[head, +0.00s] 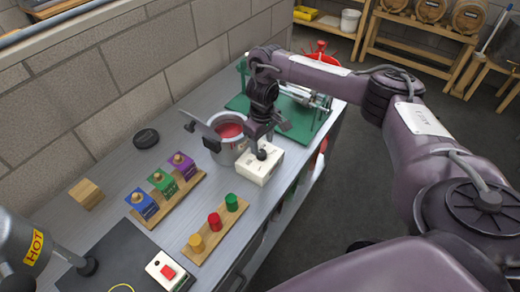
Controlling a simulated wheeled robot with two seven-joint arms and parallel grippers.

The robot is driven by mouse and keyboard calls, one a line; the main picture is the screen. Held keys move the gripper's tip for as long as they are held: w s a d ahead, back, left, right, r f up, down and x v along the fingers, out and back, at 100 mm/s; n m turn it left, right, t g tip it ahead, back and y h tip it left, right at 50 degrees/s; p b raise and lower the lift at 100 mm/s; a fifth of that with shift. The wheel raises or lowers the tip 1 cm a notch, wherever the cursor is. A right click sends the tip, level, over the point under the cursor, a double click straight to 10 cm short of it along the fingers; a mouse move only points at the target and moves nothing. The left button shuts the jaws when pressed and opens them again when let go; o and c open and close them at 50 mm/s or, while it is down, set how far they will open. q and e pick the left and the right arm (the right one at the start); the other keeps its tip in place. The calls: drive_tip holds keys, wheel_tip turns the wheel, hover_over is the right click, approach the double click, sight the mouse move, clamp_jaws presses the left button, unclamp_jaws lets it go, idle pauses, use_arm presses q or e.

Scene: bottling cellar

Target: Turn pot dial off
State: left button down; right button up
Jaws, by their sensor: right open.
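The grey pot (229,150) with red contents stands on the bench near the middle of the head view. A cream box (256,172) stands just in front of it, with a small dark knob (262,154) on top that appears to be the dial. Which way the dial is turned is too small to tell. My right gripper (266,138) points down over the box, open, with its fingers close to the knob. I cannot tell whether they touch it. My left gripper is not in view.
Blocks with knobs (162,182) and coloured cylinders (215,220) stand on wooden strips nearer on the bench. A white box with a red switch (168,271) and a grey tool marked HOT (35,246) are at lower left. A green-based machine (300,97) stands behind.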

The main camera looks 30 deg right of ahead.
sight(261, 153)
wheel_tip(261, 153, down, 4)
drive_tip(key=shift+r+b, duration=0.1)
drive_tip(key=shift+b, duration=0.2)
drive_tip(key=shift+w+f, duration=0.15)
drive_tip(key=shift+f, duration=0.1)
drive_tip(key=c, duration=1)
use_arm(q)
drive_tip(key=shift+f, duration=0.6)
use_arm(e)
drive_tip(key=shift+o, duration=0.2)
